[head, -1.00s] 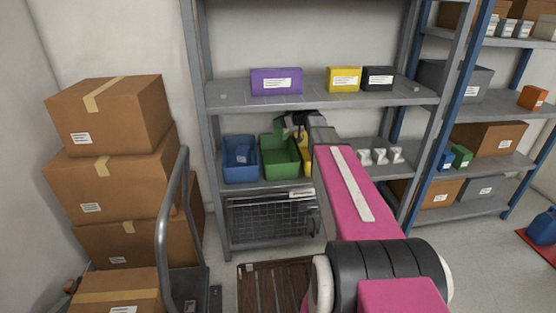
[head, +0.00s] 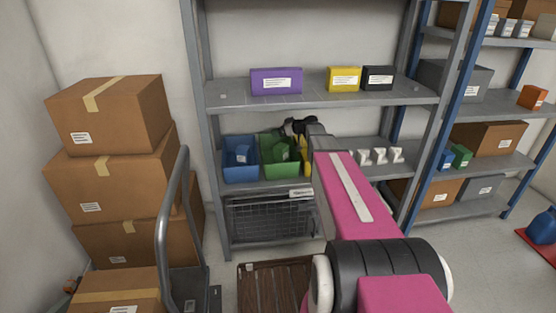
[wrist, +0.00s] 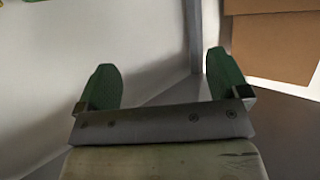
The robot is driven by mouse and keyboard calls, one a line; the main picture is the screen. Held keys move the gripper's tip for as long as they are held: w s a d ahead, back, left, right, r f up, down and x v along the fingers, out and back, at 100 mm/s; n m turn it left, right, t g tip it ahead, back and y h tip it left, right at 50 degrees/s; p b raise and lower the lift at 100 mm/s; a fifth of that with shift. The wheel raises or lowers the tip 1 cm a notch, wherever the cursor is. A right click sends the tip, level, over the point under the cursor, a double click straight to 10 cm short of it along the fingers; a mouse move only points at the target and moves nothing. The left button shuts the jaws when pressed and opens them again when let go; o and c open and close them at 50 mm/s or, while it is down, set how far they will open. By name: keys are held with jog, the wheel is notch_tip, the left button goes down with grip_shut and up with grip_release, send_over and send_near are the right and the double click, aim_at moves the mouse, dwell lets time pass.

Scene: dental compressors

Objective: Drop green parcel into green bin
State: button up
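The green bin (head: 281,173) stands on the middle shelf, between a blue bin and a mostly hidden yellow bin. The green parcel (head: 281,150) rests inside the green bin, seen over its front wall. My gripper (head: 286,130) is above the back of the green bin in the head view, partly hidden by my arm. In the wrist view my gripper (wrist: 163,82) has its two green-padded fingers wide apart with nothing between them. Neither the parcel nor the bin can be made out in the wrist view.
The blue bin (head: 240,173) holds a blue parcel (head: 243,154). The yellow bin (head: 307,165) is mostly behind my arm. Purple (head: 276,81), yellow (head: 344,79) and black (head: 378,78) boxes stand on the shelf above. White Z-shaped pieces (head: 380,156) stand at right.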

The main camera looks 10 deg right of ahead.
jog(key=v, duration=1)
jog(key=shift+s+d+r, duration=0.15)
jog(key=shift+s+d, duration=0.1)
